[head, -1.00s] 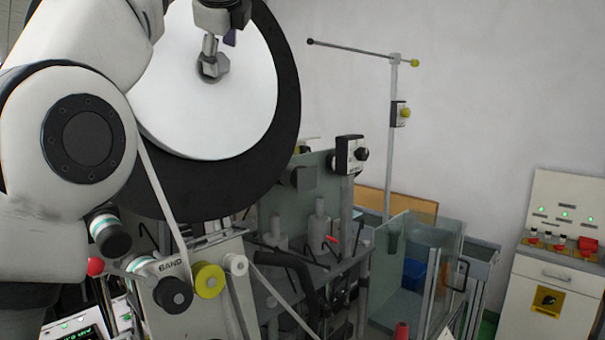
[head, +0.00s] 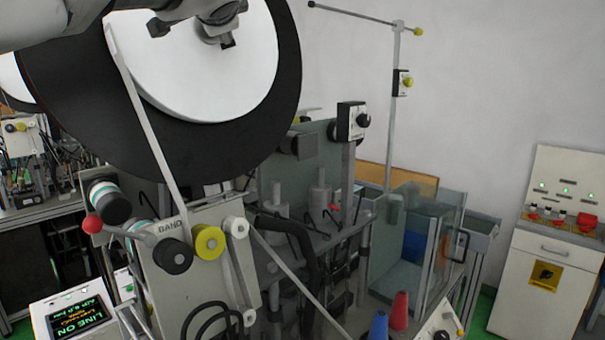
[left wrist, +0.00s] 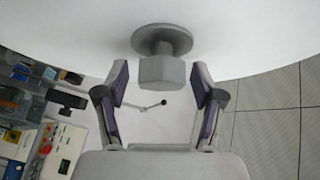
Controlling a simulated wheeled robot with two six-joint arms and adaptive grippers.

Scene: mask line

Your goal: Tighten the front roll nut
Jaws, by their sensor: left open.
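The front roll is a large disc with a white face (head: 190,85) and a black outer ring (head: 245,140), at the upper left of the head view. Its grey nut (left wrist: 163,70) sits on a round flange at the roll's centre in the left wrist view. My left gripper (left wrist: 160,97) is open, its two purple-padded fingers on either side and a little short of the nut, with gaps visible on both sides. In the head view my left gripper (head: 195,30) is at the roll's hub and largely covers the nut. My right gripper is not in view.
A band runs from the roll to a yellow roller (head: 209,242). A red ball knob (head: 92,224) and a lit "LINE ON" screen (head: 80,316) are at lower left. Red (head: 399,311) and blue (head: 379,325) cones stand at lower right. A white cabinet (head: 545,285) is far right.

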